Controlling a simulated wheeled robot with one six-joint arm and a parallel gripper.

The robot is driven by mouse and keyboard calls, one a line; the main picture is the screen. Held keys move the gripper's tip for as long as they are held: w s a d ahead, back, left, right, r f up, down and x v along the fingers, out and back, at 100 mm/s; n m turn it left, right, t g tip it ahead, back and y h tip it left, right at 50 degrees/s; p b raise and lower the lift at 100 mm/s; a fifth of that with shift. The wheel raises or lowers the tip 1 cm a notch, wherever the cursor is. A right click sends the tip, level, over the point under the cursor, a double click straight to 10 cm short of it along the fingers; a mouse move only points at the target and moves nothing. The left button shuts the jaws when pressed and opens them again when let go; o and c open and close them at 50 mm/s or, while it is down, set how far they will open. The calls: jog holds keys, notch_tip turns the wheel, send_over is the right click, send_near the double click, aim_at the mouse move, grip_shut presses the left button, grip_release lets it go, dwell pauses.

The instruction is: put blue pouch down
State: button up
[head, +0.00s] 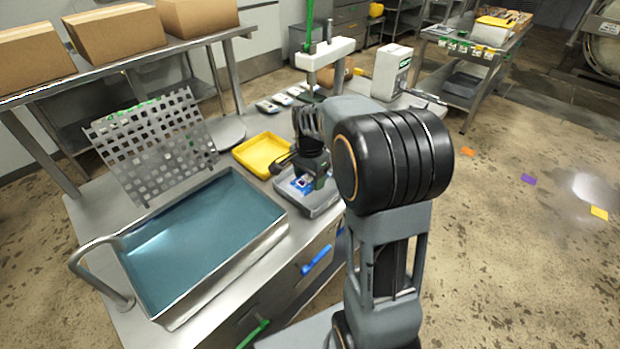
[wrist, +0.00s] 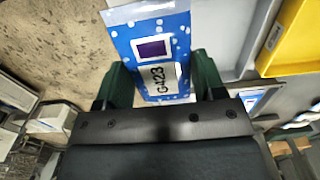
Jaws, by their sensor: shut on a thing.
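The blue pouch (wrist: 160,22) has white dots, a purple square and a white label reading G423. My gripper (wrist: 160,85) is shut on it, with a green finger on each side in the wrist view. The pouch (head: 298,185) shows there as a small blue and white patch, partly hidden by my gripper. I cannot tell whether it touches the device.
A yellow tray (head: 262,155) is just left of the device. A water-filled sink (head: 215,230) and a perforated rack (head: 155,145) are further left. A white-topped press (head: 325,53) and white box (head: 391,72) stand behind. The counter's front edge is close.

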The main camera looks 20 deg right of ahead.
jog(key=w+d+f, duration=0.1)
jog(key=w+f, duration=0.1)
jog(key=w+d+f+p, duration=0.1)
jog(key=w+f, duration=0.2)
jog(key=w+d+f, duration=0.1)
jog(key=w+f, duration=0.1)
jog(key=shift+w+d+f, duration=0.2)
jog(key=shift+d, duration=0.15)
jog(key=shift+w+f+p, duration=0.1)
jog(key=shift+f+p, duration=0.3)
jog(key=shift+f, duration=1.2)
